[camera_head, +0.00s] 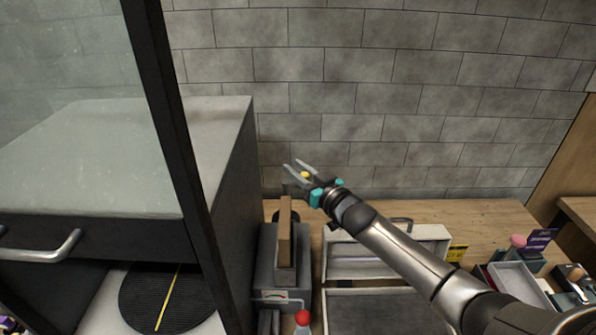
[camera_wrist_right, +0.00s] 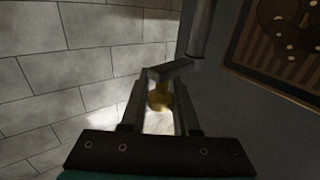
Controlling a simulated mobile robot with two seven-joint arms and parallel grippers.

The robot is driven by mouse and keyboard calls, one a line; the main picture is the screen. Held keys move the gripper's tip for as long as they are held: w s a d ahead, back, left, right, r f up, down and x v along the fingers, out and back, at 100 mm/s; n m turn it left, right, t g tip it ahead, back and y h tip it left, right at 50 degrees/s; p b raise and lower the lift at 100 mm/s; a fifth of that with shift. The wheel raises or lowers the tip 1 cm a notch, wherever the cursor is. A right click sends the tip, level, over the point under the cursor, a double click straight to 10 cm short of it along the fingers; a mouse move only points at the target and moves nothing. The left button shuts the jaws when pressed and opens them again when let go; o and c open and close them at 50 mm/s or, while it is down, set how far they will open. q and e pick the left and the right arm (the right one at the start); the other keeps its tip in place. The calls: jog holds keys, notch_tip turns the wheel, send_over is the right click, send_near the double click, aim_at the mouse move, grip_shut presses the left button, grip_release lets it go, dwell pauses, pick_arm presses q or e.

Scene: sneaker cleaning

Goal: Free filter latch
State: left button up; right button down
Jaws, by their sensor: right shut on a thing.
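My right gripper (camera_head: 292,167) is above the back of a grey machine (camera_head: 268,255), which has an upright brown panel (camera_head: 285,232). In the right wrist view its fingers (camera_wrist_right: 158,90) are closed around a small brass-yellow piece (camera_wrist_right: 160,97), which appears to be the filter latch. A short grey bar (camera_wrist_right: 171,70) crosses just beyond it and meets a grey post (camera_wrist_right: 198,32). The yellow piece (camera_head: 304,175) also shows between the fingers in the head view. A framed brown striped panel (camera_wrist_right: 283,35) is at the right wrist view's upper right. My left gripper is not in view.
A dark-sided cabinet (camera_head: 224,190) stands close to the left of the machine. A grey tile wall (camera_head: 400,90) is behind. A light case (camera_head: 430,240) lies under my right forearm. A white tray (camera_head: 515,283) and small items are on the right. Wooden counter (camera_head: 480,210) is clear behind the case.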

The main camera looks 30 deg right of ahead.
jog(key=shift+w+n+g+y+b, duration=0.15)
jog(key=shift+n+y+b, duration=0.25)
jog(key=shift+y, duration=0.2)
jog(key=shift+w+n+g+y+b, duration=0.15)
jog(key=shift+n+y+b, duration=0.25)
jog(key=shift+y, duration=0.5)
jog(key=shift+r, duration=0.1)
jog(key=c, duration=0.7)
grip_release()
jog(key=shift+o, duration=0.2)
jog(key=shift+s, duration=0.15)
jog(key=v, duration=1.5)
jog(key=shift+r+p, duration=0.2)
jog(key=shift+p, duration=0.1)
